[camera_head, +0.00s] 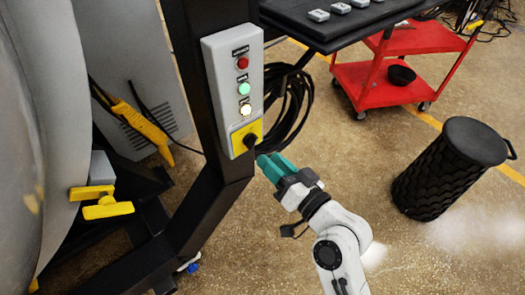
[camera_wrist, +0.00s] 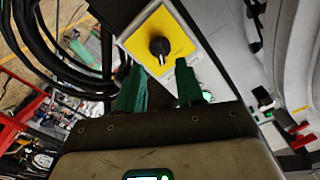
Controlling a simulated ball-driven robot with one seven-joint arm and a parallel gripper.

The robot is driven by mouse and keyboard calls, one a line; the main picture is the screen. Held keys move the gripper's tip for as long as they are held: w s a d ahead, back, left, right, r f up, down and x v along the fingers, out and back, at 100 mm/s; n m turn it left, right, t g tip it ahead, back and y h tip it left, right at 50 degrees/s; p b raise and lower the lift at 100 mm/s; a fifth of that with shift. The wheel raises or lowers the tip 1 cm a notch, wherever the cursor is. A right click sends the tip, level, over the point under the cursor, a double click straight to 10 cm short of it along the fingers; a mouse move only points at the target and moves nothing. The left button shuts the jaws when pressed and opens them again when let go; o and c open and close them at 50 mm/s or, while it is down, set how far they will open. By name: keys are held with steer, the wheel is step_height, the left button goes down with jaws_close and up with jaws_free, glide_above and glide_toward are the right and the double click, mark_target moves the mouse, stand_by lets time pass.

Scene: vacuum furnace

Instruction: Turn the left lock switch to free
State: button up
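A black rotary switch (camera_head: 250,141) sits on a yellow plate (camera_head: 239,144) at the bottom of a grey control box (camera_head: 222,75). It is the only rotary switch I can make out. The wrist view shows the switch (camera_wrist: 159,46) and its yellow plate (camera_wrist: 181,40) just beyond my fingertips. My gripper (camera_head: 264,160) has teal fingers close to the switch, at its lower right in the head view. In the wrist view the fingers of my gripper (camera_wrist: 160,74) are apart with nothing between them. The switch lies roughly in line with the gap, and I see no contact.
Red, green and whitish lit buttons (camera_head: 244,88) are above the switch. The box is fixed to a black post (camera_head: 190,60). Black cables (camera_head: 288,100) hang behind it. Yellow handles (camera_head: 105,202) are at left. A black bin (camera_head: 445,170) and red cart (camera_head: 375,85) stand at right.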

steer(key=v, duration=0.5)
steer(key=shift+f, duration=0.1)
stand_by(0.4)
steer(key=s+d+f+g+h, duration=0.8)
steer(key=s+d+f+g, duration=0.3)
steer(key=s+d+f, duration=0.45)
steer(key=s+d+f+m+g+h, duration=0.1)
steer(key=s+d+g+h, duration=0.2)
steer(key=s, duration=0.6)
step_height(320, 180, up, 20)
steer(key=p, duration=2)
steer(key=shift+d+f+y, duration=0.2)
steer(key=shift+f+y, duration=0.05)
steer(key=shift+y, duration=0.15)
